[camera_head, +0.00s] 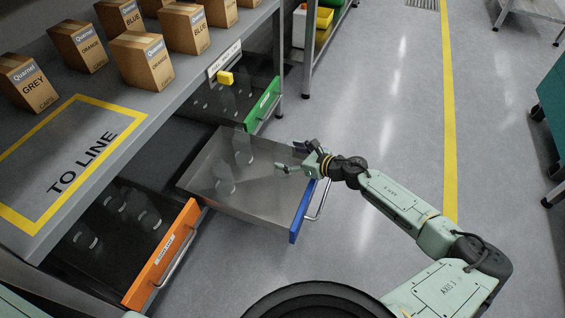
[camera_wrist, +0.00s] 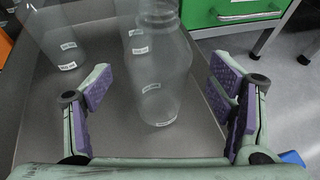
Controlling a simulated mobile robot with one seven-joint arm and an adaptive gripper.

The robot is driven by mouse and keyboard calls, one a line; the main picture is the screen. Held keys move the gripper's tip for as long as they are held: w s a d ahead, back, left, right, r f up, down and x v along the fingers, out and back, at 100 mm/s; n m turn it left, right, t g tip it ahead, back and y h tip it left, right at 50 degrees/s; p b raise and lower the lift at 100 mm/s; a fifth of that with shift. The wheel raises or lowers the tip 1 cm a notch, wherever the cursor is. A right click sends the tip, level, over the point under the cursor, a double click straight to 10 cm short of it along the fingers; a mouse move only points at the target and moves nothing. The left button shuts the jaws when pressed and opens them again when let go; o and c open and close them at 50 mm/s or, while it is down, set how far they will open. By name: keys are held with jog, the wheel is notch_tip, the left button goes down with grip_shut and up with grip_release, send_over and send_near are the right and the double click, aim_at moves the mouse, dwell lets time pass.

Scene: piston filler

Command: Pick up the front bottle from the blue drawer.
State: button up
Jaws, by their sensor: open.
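The blue drawer (camera_head: 296,213) is pulled out below the counter, with a grey metal tray and a blue front panel. Clear bottles with small white labels stand in it; one (camera_head: 224,180) is at the near side and one (camera_head: 243,148) farther back. My gripper (camera_head: 289,159) is over the drawer, to the right of these bottles. In the wrist view its fingers (camera_wrist: 160,78) are spread wide and empty. The nearest bottle (camera_wrist: 156,85) there appears upright between the fingers, with gaps on both sides. Another bottle (camera_wrist: 58,38) stands at upper left, and one (camera_wrist: 157,12) behind.
A green drawer (camera_head: 263,105) is open behind, and an orange drawer (camera_head: 162,254) is open in front, both holding clear bottles. Cardboard boxes (camera_head: 142,62) stand on the counter (camera_head: 100,145) above.

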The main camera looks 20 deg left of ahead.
jog(key=x, duration=0.3)
jog(key=shift+s+a+f, duration=0.1)
jog(key=shift+a, duration=0.05)
jog(key=c, duration=1.3)
